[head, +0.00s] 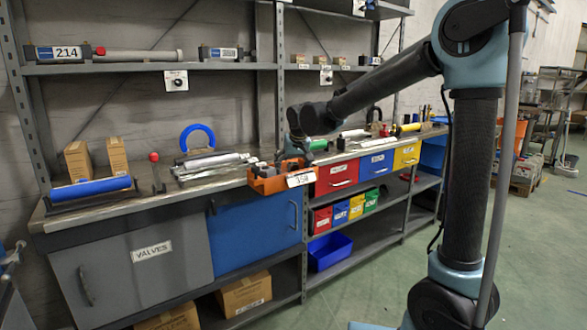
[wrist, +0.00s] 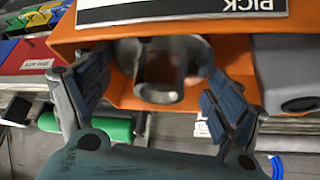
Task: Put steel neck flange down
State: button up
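The steel neck flange (wrist: 160,91) is a grey part with a wide rim and a narrower hollow neck, whose open end faces the wrist camera. It is at or just inside the orange bin (wrist: 262,100), and I cannot tell whether it rests on the bin. My gripper (wrist: 158,78) has one finger on each side of the flange, with the tips close to its rim. Whether they press on it is not clear. In the head view, my gripper (head: 286,158) is at the orange bin (head: 268,185) on the bench, and the flange cannot be made out.
A grey block (wrist: 290,75) sits beside the flange in the bin. A green cylinder (head: 318,145) lies to the right. A shelf (head: 150,67) runs above the bench.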

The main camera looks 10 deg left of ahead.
jog(key=shift+o, duration=1)
jog(key=shift+r, duration=0.5)
jog(key=v, duration=1.2)
jog(key=shift+r, duration=0.15)
